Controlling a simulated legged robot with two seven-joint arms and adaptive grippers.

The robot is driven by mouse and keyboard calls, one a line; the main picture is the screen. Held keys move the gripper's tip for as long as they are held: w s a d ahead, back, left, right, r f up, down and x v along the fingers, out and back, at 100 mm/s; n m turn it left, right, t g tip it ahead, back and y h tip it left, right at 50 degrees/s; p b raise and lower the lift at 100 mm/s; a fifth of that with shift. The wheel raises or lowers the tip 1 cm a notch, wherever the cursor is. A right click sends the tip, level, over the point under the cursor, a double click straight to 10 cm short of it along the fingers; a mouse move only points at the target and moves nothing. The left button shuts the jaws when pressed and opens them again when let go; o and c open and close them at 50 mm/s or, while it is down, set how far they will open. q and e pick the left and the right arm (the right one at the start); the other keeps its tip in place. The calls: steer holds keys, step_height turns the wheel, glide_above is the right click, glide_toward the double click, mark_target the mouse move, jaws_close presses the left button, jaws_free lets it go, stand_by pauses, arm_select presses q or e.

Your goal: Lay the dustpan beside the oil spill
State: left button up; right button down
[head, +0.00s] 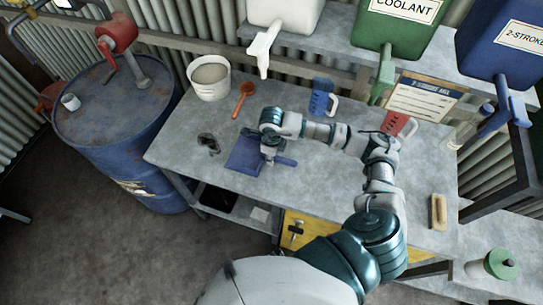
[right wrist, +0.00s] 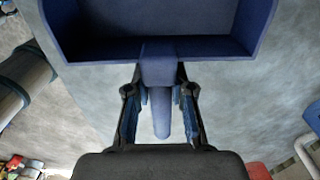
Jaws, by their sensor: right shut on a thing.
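The blue dustpan (head: 243,155) is at the front left of the grey workbench, just right of the dark oil spill (head: 208,143). A narrow strip of bench shows between them. My right gripper (head: 268,156) is over the dustpan's handle end, partly hidden by my own wrist. In the right wrist view, the handle (right wrist: 161,115) runs between the two fingers and the pan (right wrist: 190,20) opens beyond them. I cannot tell whether the pan touches the bench or is slightly above it. My left gripper is not in view.
A blue drum (head: 125,135) stands left. Coolant and 2-stroke containers overhang the back.

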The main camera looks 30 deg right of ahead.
steer(key=c, duration=1)
jaws_free()
steer(key=shift+r, duration=0.1)
step_height(320, 180, up, 12)
steer(key=shift+f+b, duration=0.1)
steer(key=shift+b, duration=0.4)
